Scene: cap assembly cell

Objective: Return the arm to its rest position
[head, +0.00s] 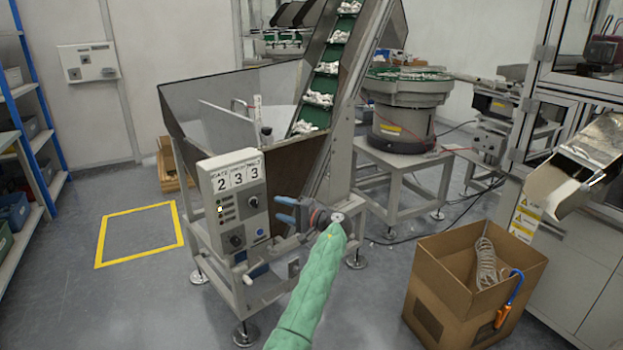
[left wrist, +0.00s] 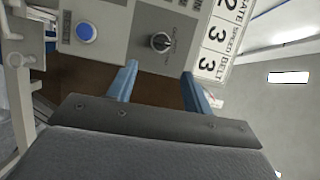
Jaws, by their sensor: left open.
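My left gripper (head: 281,209) is in front of the feeder's frame, just right of the control box (head: 236,203). Its two blue fingers are apart with nothing between them. My left arm in a green sleeve reaches up to it from the bottom of the head view. In the left wrist view the open fingers (left wrist: 159,72) point toward the control box panel (left wrist: 120,38), with a dark knob (left wrist: 160,42) and a blue button (left wrist: 86,33) beyond them. The fingers look apart from the panel. My right gripper is not in view.
A feeder hopper (head: 285,85) with a green belt (head: 326,68) stands behind the box. An open cardboard box (head: 440,275) with a coiled hose (head: 487,262) is at right. A blue shelf rack (head: 38,100) stands at left. The yellow-marked floor square (head: 140,234) is empty.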

